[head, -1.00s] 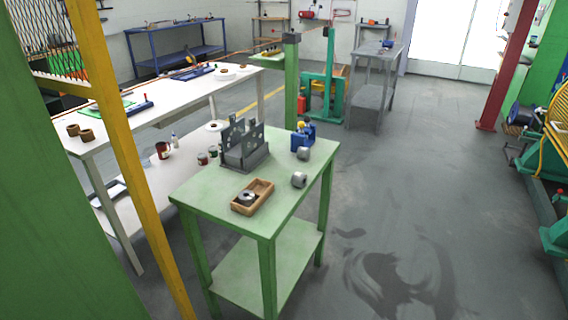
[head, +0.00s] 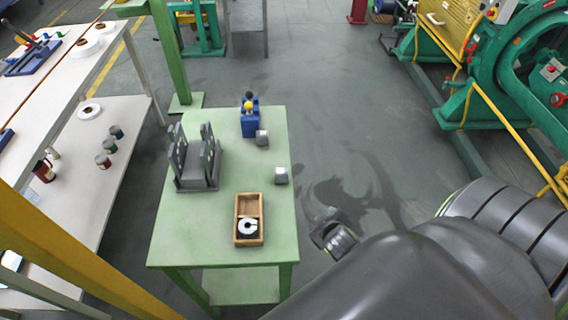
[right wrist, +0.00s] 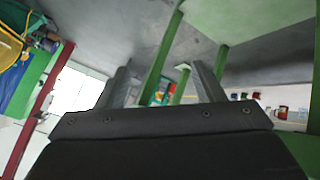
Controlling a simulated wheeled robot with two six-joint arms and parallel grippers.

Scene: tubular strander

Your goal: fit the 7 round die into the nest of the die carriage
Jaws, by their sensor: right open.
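A pale grey ring with a dark centre, which may be the 7 round die (head: 247,227), lies in the near compartment of a small wooden box (head: 237,209) on the green table. I cannot read any marking on it. A grey fixture with upright plates (head: 197,180) stands at the table's left; I cannot tell whether it is the die carriage, and no nest is clear. In the right wrist view my right gripper (right wrist: 164,84) is open, its two fingers apart with nothing between them. My left gripper is out of view.
A white bench (head: 60,75) is at left, a yellow post (head: 70,265) nearer. Green machinery (head: 535,65) stands at right. Open floor lies between.

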